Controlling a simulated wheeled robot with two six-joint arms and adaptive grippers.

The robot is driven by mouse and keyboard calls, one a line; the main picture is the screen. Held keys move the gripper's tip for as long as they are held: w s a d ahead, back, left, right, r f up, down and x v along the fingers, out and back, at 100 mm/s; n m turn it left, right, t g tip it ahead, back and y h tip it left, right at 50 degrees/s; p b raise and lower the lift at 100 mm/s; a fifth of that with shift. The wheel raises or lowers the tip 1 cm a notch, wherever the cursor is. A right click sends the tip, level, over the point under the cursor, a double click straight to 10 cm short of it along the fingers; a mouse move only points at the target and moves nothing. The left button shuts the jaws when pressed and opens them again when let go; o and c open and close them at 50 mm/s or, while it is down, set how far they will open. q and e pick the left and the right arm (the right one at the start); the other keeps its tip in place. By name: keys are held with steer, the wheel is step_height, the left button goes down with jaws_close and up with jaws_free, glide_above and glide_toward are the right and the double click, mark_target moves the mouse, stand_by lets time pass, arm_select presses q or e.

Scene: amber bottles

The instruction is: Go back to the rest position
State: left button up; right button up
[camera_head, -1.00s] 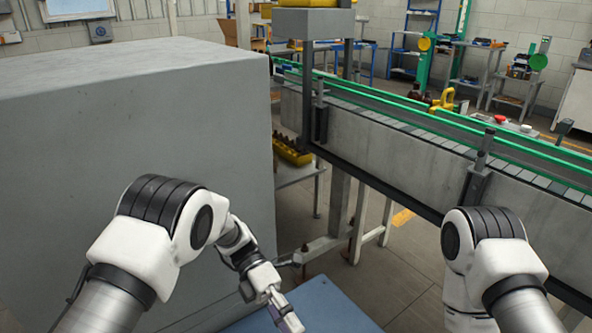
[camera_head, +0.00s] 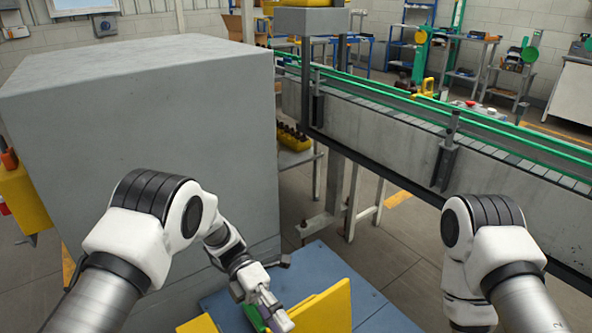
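My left arm comes in from the left, and its gripper (camera_head: 274,314) hangs low near the bottom edge, pointing down over the blue surface (camera_head: 313,262). Its fingers are small and partly cut off by the edge, so I cannot tell whether they are open or shut. My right arm stands bent at the right, its forearm pointing down; its gripper is below the picture.
A large grey block (camera_head: 150,110) fills the left. A conveyor (camera_head: 385,133) with green rails crosses the back right. A yellow panel (camera_head: 325,308) and a green piece (camera_head: 254,317) are close to the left gripper. A yellow box (camera_head: 22,196) is at the left edge. Floor shows between block and conveyor.

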arm_select(q)
steer(key=s+a+f+m+t+y, duration=0.6)
steer(key=s+a+f+m+y, duration=0.3)
steer(key=s+a+f+m, duration=1.1)
steer(key=m+t, duration=0.2)
steer(key=w+a+f+m+t, duration=0.1)
steer(key=t, duration=0.1)
steer(key=w+a+f+m+t, duration=0.1)
steer(key=m, duration=0.1)
steer(key=shift+w+a+m+t, duration=0.2)
steer(key=shift+m+t, duration=0.1)
steer(key=shift+t, duration=0.1)
